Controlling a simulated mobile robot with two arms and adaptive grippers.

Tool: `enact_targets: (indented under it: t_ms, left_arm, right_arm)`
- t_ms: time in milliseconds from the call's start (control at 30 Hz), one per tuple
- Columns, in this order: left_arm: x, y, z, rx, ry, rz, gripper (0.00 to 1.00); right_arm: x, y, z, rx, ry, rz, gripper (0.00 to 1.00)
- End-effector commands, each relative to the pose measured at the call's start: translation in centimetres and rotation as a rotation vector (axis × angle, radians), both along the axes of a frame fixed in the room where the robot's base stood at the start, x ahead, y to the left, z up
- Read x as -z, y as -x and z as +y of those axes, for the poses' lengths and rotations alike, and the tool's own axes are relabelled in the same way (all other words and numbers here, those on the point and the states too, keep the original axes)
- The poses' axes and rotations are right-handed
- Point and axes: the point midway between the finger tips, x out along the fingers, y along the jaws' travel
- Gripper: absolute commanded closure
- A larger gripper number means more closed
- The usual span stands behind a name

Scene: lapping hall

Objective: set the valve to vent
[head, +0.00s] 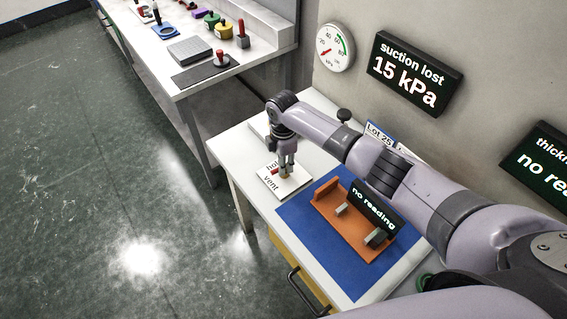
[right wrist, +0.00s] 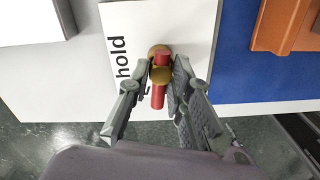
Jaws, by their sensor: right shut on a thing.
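The valve plate (head: 268,193) is a white panel on the white bench, printed "hold" and "vent". It also shows in the right wrist view (right wrist: 195,20), where "hold" is readable and "vent" is hidden. The valve has a round brass hub and a red handle (right wrist: 158,97); the handle's red end (head: 275,171) shows beside my gripper in the head view. In the wrist view the handle points toward the lower edge. My right gripper (right wrist: 161,76) is shut on the handle, fingers either side of it near the hub. My left gripper is out of view.
A gauge (head: 334,47) and a display (head: 416,72) reading "suction lost 15 kPa" are on the wall. A blue mat (head: 355,287) bears an orange fixture (head: 347,230) with a "no reading" display, close right of the plate. Another bench (head: 177,93) holds small tools.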

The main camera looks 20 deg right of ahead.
Motion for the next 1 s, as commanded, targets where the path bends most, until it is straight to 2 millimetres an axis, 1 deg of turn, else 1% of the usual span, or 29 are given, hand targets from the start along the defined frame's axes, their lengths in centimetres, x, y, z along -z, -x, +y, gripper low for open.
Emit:
enact_targets:
  t_ms: [300, 800, 833, 1000]
  left_arm:
    - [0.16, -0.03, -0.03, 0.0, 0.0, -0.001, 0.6]
    - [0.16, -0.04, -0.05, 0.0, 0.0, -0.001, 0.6]
    - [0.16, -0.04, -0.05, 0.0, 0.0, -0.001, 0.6]
    - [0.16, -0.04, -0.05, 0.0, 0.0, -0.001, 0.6]
  right_arm:
    - [-0.11, -0.08, -0.04, -0.106, 0.0, -0.002, 1.0]
    - [-0.14, -0.09, -0.04, -0.123, 0.0, -0.002, 1.0]
    - [-0.14, -0.1, -0.04, -0.123, -0.001, -0.003, 0.8]
    - [-0.11, -0.07, -0.03, -0.123, 0.0, -0.002, 0.69]
